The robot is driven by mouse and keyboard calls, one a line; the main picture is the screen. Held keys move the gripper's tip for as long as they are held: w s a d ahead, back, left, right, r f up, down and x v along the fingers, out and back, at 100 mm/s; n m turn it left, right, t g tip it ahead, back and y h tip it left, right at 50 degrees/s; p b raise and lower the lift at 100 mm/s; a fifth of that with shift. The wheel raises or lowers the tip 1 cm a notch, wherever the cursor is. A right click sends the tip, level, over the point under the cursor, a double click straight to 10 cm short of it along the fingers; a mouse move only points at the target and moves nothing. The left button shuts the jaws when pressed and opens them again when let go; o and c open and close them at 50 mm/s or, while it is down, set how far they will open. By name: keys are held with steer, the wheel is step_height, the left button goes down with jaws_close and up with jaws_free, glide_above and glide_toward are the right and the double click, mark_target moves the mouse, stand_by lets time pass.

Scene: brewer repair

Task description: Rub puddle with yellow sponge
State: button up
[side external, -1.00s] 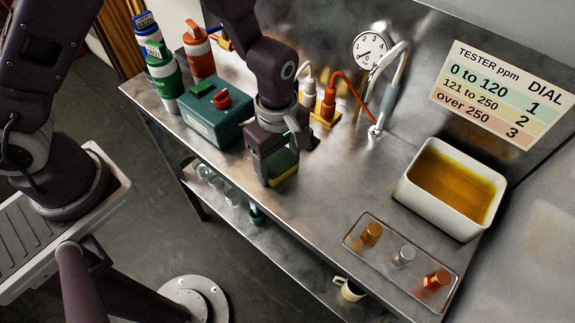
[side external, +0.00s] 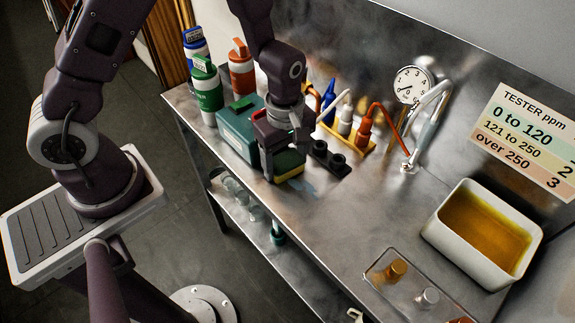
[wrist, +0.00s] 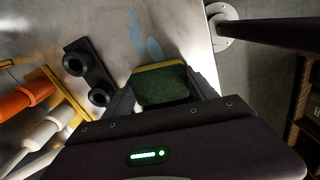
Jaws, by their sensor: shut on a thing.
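The sponge (side external: 290,166), yellow below with a dark green top, is held in my gripper (side external: 283,160). In the wrist view, the sponge (wrist: 165,86) sits between both fingers, green face toward the camera and yellow edge showing. My gripper is low over the steel bench; whether the sponge touches the bench is unclear. The puddle shows in the wrist view as light blue patches (wrist: 153,50) just beyond the sponge's yellow edge. In the side view, a faint bluish patch (side external: 308,188) lies in front of the sponge, partly hidden by it.
A teal box (side external: 236,130) stands close left of my gripper. A black two-hole block (side external: 329,160) is close on the right, with a yellow rack of plugs (side external: 347,139) behind. A white basin of amber liquid (side external: 480,235) and a clear tray (side external: 410,285) stand at the right. Mid-bench is clear.

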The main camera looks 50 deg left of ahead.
mark_target(322, 206)
steer(key=d, duration=0.2)
steer(key=shift+d+f, duration=0.15)
steer(key=shift+d, duration=0.5)
steer(key=shift+s+d, duration=0.1)
steer(key=shift+d, duration=4.05)
steer(key=shift+a, duration=6)
steer(key=shift+r, duration=4.1)
